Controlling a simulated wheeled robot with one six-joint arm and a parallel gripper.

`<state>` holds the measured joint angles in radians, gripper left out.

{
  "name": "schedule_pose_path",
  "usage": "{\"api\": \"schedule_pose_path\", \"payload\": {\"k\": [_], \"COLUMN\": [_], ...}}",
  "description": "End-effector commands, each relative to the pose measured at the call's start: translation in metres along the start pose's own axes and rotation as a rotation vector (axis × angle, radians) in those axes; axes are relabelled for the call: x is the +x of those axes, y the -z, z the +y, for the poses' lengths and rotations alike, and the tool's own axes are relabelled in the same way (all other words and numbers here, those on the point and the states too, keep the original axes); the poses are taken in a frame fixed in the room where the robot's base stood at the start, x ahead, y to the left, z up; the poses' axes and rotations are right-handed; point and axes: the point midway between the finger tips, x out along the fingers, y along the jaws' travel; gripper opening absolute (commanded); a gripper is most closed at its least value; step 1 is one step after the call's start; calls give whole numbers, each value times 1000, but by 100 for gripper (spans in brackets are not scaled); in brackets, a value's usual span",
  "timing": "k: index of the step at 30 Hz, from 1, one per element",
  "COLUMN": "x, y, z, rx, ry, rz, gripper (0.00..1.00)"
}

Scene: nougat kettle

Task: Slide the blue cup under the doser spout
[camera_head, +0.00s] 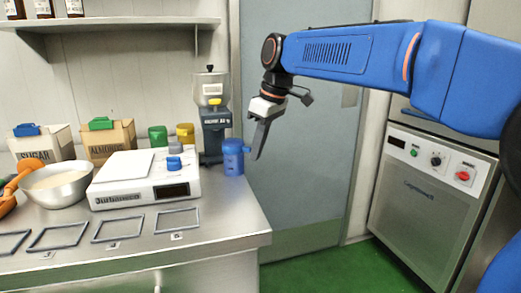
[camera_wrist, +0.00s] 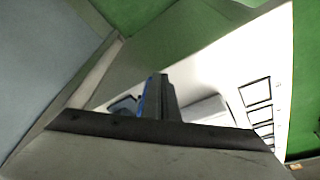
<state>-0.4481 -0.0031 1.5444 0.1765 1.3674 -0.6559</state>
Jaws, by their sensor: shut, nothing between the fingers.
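The blue cup (camera_head: 233,160) stands upright on the steel counter, close to the right side of the doser (camera_head: 213,110). The doser has a dark body and a clear hopper on top; its spout is hard to make out. My gripper (camera_head: 257,155) points down just right of the cup, its fingers shut and empty. I cannot tell whether the fingertips touch the cup. In the wrist view my shut fingers (camera_wrist: 157,95) hide most of the cup; a blue sliver (camera_wrist: 140,106) shows at their left.
A white scale (camera_head: 145,180) stands left of the doser, with a steel bowl (camera_head: 75,190) beyond it. Several numbered frames (camera_head: 118,229) lie along the front. Green and yellow canisters (camera_head: 186,132) stand behind. The counter's right edge is close to the cup.

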Motion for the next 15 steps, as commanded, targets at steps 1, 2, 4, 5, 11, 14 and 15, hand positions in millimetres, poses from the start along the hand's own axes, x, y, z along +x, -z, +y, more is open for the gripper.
{"api": "schedule_pose_path", "payload": {"k": [1,2,4,5,11,14,15], "x": [0,0,0,0,6,11,13], "y": [0,0,0,0,20,36,42], "z": [0,0,0,0,0,0,0], "rx": [0,0,0,0,-3,-2,-3], "ry": [0,0,0,0,1,1,0], "rz": [0,0,0,0,-1,-1,-1], "gripper": [0,0,0,0,0,0,0]}}
